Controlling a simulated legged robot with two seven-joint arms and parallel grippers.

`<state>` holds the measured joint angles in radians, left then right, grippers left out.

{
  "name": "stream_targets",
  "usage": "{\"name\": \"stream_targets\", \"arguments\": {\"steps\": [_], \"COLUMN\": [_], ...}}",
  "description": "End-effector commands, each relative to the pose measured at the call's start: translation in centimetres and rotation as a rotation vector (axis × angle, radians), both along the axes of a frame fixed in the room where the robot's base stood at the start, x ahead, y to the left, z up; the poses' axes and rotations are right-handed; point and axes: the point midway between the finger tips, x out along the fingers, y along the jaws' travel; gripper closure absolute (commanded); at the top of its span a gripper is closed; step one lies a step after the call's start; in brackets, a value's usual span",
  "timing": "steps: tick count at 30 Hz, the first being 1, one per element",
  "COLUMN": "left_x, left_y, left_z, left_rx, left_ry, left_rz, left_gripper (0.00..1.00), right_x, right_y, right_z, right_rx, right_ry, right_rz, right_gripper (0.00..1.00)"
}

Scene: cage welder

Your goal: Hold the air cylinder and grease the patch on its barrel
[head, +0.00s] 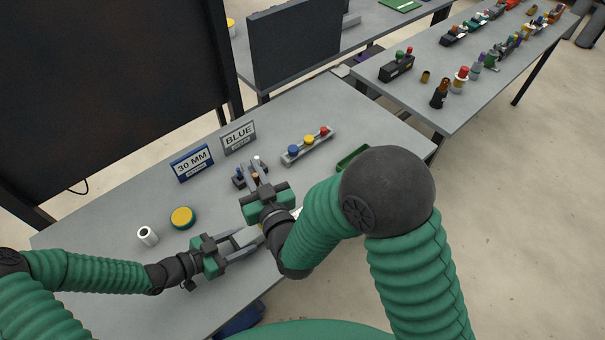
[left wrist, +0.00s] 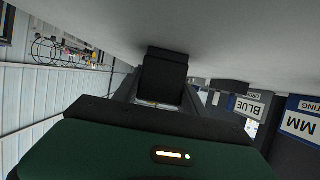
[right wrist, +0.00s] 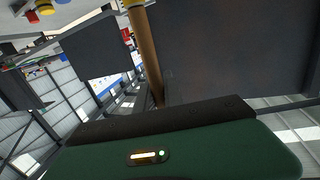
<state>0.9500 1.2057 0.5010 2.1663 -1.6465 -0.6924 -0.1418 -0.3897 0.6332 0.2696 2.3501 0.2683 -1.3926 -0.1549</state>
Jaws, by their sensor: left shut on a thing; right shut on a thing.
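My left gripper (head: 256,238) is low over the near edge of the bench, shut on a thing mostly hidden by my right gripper. In the left wrist view a dark block (left wrist: 163,78) with a thin silvery edge sits between its jaws; it looks like an end of the air cylinder. My right gripper (head: 256,172) is just above and beyond it, shut on a slim orange-brown rod (right wrist: 148,55) with a yellow end. The rod looks like a grease applicator handle. The greased patch and the applicator's working end are hidden. A round yellow-topped tin (head: 182,217) stands at left.
A white cylinder (head: 148,236) stands left of the tin. Signs reading 30 MM (head: 192,163) and BLUE (head: 238,138) stand behind. A grey rack (head: 307,147) holds blue, yellow and red pieces. A green tray (head: 352,158) is at right. Bench space is clear at left.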

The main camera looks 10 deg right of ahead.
Motion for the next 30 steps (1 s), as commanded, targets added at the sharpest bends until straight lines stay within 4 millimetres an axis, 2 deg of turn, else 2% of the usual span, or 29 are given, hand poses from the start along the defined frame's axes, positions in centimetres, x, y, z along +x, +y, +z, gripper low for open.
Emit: {"name": "stream_targets", "arguments": {"steps": [3,7,19,30], "left_x": [0.0,0.0,0.0,-0.1], "left_y": [0.1,0.1,0.1,0.1], "left_z": [-0.2,-0.2,-0.2,-0.2], "left_rx": [0.003,0.002,0.003,0.002], "left_ry": [0.003,0.004,0.003,0.004], "left_rz": [0.001,0.001,0.000,0.001], "left_gripper": [1.00,1.00,1.00,1.00], "right_x": [-2.2,-3.7,-4.1,-4.1], "right_y": [3.1,4.7,4.9,4.9], "right_z": [0.9,1.3,1.1,-2.9], "right_rx": [-0.015,-0.019,-0.017,-0.018], "right_ry": [-0.035,-0.057,-0.061,-0.059], "right_rz": [0.178,0.277,0.292,0.290], "right_gripper": [1.00,1.00,1.00,1.00]}}
